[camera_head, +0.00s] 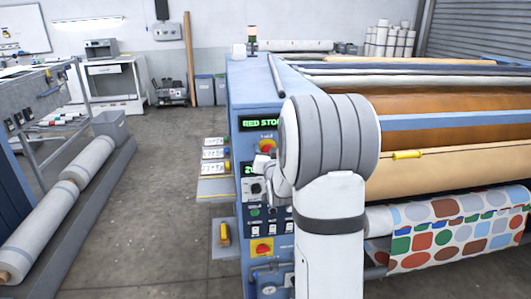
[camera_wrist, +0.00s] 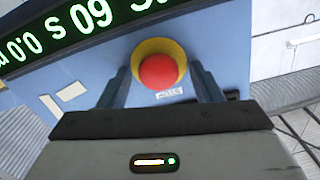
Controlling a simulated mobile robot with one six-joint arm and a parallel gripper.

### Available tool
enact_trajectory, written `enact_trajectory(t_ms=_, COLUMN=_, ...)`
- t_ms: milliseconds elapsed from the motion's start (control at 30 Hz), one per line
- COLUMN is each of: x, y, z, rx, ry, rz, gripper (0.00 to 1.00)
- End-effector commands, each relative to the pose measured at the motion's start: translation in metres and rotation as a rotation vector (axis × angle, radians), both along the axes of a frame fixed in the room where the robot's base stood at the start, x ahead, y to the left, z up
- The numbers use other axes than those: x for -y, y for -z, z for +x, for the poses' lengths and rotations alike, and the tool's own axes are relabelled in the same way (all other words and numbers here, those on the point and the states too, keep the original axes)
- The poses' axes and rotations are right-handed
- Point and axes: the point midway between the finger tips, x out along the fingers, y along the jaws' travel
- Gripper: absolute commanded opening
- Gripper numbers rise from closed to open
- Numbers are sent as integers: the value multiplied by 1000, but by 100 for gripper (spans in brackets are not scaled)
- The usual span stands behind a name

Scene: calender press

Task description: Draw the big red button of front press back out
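The big red button (camera_wrist: 158,71) sits in a yellow collar on the blue front panel of the press, centred in the wrist view. In the head view, the red and yellow button (camera_head: 267,146) shows under the green-lettered display, just above my gripper. My gripper (camera_wrist: 160,69) is open, with one finger on each side of the button in the wrist view. Gaps show between the fingers and the red cap, and I see no contact. In the head view my arm hides part of the panel and most of my gripper (camera_head: 263,165).
The green-lettered display (camera_head: 259,123) is above the button. Another red and yellow control (camera_head: 262,247) is lower on the panel. Rollers and patterned fabric (camera_head: 455,228) fill the right side. White rolls (camera_head: 50,215) lie at left, with open floor (camera_head: 165,200) between.

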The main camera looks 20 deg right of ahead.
Motion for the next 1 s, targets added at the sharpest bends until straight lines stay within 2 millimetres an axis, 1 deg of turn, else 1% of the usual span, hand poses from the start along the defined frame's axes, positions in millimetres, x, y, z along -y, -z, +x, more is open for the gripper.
enact_trajectory(t_ms=33, x=0, y=0, z=0, rx=0, ry=0, rz=0, gripper=55)
enact_trajectory(t_ms=67, x=0, y=0, z=0, rx=0, ry=0, rz=0, gripper=53)
enact_trajectory(t_ms=700, x=0, y=0, z=0, rx=0, ry=0, rz=0, gripper=0)
enact_trajectory(t_ms=867, x=0, y=0, z=-1, rx=1, ry=0, rz=0, gripper=0)
enact_trajectory(t_ms=1000, x=-1, y=2, z=-6, rx=2, ry=0, rz=-1, gripper=0)
